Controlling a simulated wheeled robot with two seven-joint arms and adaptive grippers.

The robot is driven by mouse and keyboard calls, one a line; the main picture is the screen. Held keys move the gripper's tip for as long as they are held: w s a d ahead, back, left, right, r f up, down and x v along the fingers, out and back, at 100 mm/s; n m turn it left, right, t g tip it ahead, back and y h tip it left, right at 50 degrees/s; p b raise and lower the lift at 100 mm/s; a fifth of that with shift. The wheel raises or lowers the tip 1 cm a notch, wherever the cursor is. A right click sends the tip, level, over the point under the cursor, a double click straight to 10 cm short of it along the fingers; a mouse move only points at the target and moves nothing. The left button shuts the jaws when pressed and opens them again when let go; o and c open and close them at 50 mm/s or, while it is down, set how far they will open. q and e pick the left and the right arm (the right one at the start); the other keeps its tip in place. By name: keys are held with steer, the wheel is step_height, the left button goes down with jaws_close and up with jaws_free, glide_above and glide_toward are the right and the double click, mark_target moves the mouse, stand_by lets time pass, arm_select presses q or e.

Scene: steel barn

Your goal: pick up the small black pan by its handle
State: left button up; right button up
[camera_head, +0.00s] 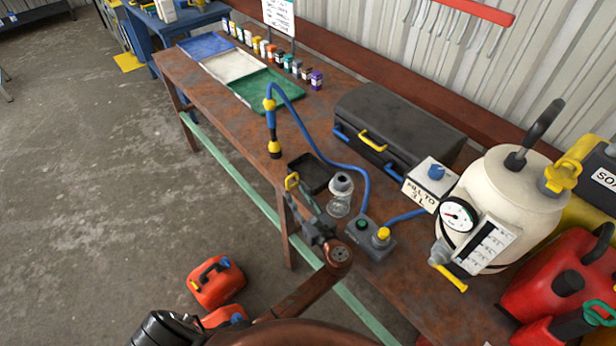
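The small black pan (313,174) is a shallow dark rectangular tray on the rusty brown bench, near its front edge. The pan appears to rest flat on the bench. My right gripper is out of view.
A clear glass jar (341,196) stands close right of the pan. A blue hose (330,158) arches behind it to a grey control box (370,240). A black case (398,125) and a cream tank (500,205) stand on the bench. Red cans (216,283) are on the floor.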

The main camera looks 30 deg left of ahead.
mark_target(288, 185)
arm_select(q)
steer(key=x, duration=0.2)
steer(key=f+x, duration=0.1)
steer(key=x, duration=0.1)
steer(key=shift+w+a+b, duration=0.1)
steer(key=shift+a+b, duration=0.2)
steer(key=shift+a, duration=0.15)
steer(key=shift+r, duration=0.1)
jaws_close()
